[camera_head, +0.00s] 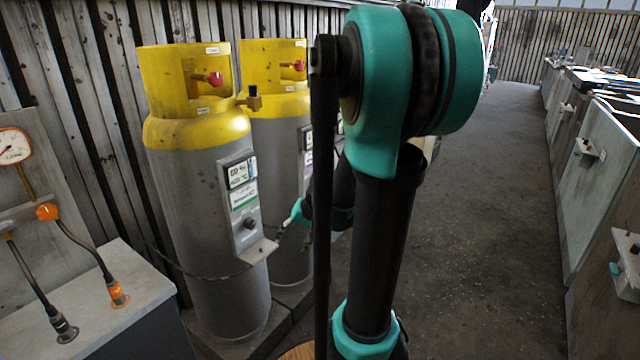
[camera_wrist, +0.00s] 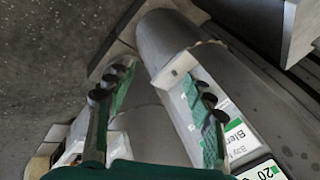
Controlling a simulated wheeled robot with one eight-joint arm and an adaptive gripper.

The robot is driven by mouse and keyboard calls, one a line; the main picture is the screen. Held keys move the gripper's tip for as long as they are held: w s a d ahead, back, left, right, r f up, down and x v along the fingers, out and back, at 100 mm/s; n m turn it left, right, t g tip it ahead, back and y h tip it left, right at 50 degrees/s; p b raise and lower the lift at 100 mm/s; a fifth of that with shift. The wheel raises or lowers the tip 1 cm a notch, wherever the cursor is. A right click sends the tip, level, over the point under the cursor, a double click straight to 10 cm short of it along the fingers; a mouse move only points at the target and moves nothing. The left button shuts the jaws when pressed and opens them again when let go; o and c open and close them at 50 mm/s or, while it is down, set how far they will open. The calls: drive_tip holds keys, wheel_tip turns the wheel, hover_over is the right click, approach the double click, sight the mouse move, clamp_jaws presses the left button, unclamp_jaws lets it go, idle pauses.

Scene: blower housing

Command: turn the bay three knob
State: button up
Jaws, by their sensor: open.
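Two grey cylinders with yellow tops stand at the left in the head view. The nearer one (camera_head: 190,200) carries a panel (camera_head: 240,195) with a display, a green-striped label and a dark knob (camera_head: 249,223) above a small ledge. The farther cylinder (camera_head: 280,160) has a similar panel (camera_head: 306,145), partly hidden by my arm. My gripper (camera_head: 290,226) is open, right of the nearer panel and low. In the wrist view my gripper (camera_wrist: 150,75) has its fingers apart, one over a panel (camera_wrist: 228,130) labelled "Bay"; its number is unreadable. No knob shows clearly there.
A bench (camera_head: 100,295) with a gauge (camera_head: 14,146) and orange-fitted hoses stands at the far left. Pipe runs across the cylinders' fronts. A wooden wall is behind them. The floor (camera_head: 480,200) is clear at the right, bounded by cabinets (camera_head: 600,180).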

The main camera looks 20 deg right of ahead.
drive_tip(key=w+d+m+t+y, duration=0.1)
drive_tip(key=w+d+m+y, duration=0.1)
drive_tip(key=w+d, duration=0.35)
drive_tip(key=w+d+m+t+y, duration=0.1)
drive_tip(key=w+d+m, duration=0.15)
drive_tip(key=w, duration=0.65)
drive_tip(key=w+d+m+t+y, duration=0.1)
drive_tip(key=w+d+m+y, duration=0.1)
drive_tip(key=w+d, duration=0.4)
drive_tip(key=w+d+f+m+t+y, duration=0.2)
drive_tip(key=w+d+m+t, duration=0.1)
drive_tip(key=d, duration=0.7)
drive_tip(key=w+d+f+m+t+y, duration=0.1)
drive_tip(key=w+d+f+m+t, duration=0.2)
drive_tip(key=d, duration=0.7)
drive_tip(key=shift+n, duration=0.35)
drive_tip(key=x, duration=1.1)
drive_tip(key=r+x, duration=0.1)
drive_tip(key=x, duration=0.5)
drive_tip(key=shift+w+f, duration=0.1)
drive_tip(key=shift+w, duration=0.25)
drive_tip(key=c, duration=1.2)
